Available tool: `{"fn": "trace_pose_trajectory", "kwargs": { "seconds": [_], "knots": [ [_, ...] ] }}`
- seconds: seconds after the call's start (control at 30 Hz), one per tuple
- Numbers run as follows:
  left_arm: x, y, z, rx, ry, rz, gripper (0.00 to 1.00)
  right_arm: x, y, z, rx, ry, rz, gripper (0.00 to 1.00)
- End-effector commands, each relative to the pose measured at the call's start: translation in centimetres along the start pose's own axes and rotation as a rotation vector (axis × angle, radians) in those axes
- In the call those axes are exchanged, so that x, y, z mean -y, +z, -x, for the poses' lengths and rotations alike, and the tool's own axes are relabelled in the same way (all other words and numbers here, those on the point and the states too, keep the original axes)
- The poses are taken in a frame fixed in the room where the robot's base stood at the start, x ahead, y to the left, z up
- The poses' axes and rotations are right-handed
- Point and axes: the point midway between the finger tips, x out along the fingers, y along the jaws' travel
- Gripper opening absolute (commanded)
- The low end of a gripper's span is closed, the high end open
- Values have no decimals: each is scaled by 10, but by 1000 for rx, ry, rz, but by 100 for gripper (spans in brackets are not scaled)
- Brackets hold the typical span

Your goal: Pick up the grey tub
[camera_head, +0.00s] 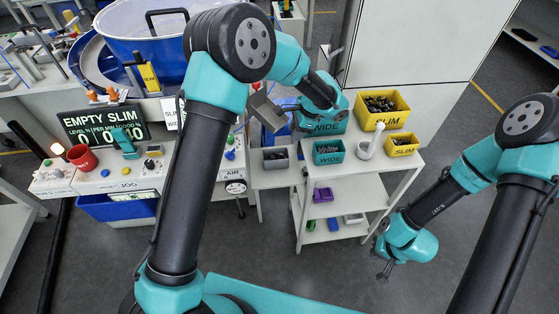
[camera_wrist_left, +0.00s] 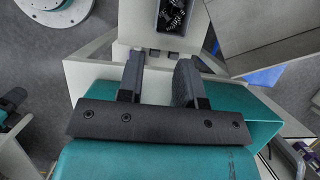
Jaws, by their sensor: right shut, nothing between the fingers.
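The grey tub (camera_head: 276,166) stands on the small white side table in the head view, with dark parts inside. In the left wrist view, a container of dark parts (camera_wrist_left: 172,16) shows at the top edge, beyond the fingertips and partly cut off; it looks like this tub. My left gripper (camera_wrist_left: 157,70) is open with nothing between its fingers. In the head view its wrist is above the back of the table, and its fingers are hard to make out. My right gripper (camera_head: 384,270) is shut and empty, low over the floor at the right, away from the tub.
A teal bin (camera_head: 328,158) stands right of the tub, with a white cup (camera_head: 365,150) beside it. Yellow bins (camera_head: 402,150) (camera_head: 383,120) stand further right. A grey chute plate (camera_head: 266,112) hangs above the tub.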

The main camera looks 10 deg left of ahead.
Motion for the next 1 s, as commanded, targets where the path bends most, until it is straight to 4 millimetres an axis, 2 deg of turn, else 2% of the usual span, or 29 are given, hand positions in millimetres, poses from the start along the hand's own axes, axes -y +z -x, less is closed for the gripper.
{"fn": "trace_pose_trajectory", "kwargs": {
  "seconds": [0.13,0.43,0.57,1.0],
  "knots": [
    [2,7,-8,20,18,-1,33,0,0,0,0,0,0,0],
    [1,7,-9,19,20,0,33,0,0,0,0,0,0,0],
    [1,8,-18,20,22,1,33,0,0,0,0,0,0,0],
    [-1,9,-90,21,23,-1,33,0,0,0,0,0,0,0]
  ]
}}
